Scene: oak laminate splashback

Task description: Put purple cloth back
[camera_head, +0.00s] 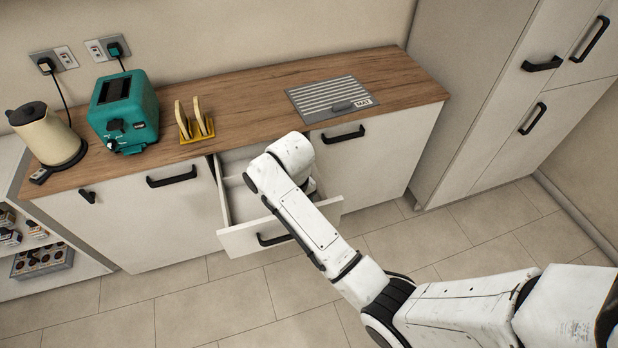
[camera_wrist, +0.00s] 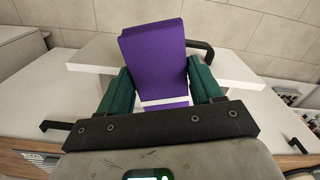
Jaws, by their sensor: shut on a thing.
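In the wrist view a folded purple cloth (camera_wrist: 155,58) with a white band sits between the two green fingers of my gripper (camera_wrist: 160,92). The fingers press on both its sides, so my gripper is shut on it. In the head view my arm hides the gripper and the cloth. An open drawer (camera_head: 238,203) with a white front and black handle stands pulled out below the counter. My wrist is over this drawer. The drawer's front edge also shows behind the cloth in the wrist view (camera_wrist: 225,72). How far the cloth is above the drawer floor I cannot tell.
On the wooden counter (camera_head: 250,92) stand a cream kettle (camera_head: 46,134), a teal toaster (camera_head: 124,112), a yellow rack (camera_head: 194,122) and a grey ridged mat (camera_head: 328,98). A tall cabinet (camera_head: 478,95) is at the right. The tiled floor in front is clear.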

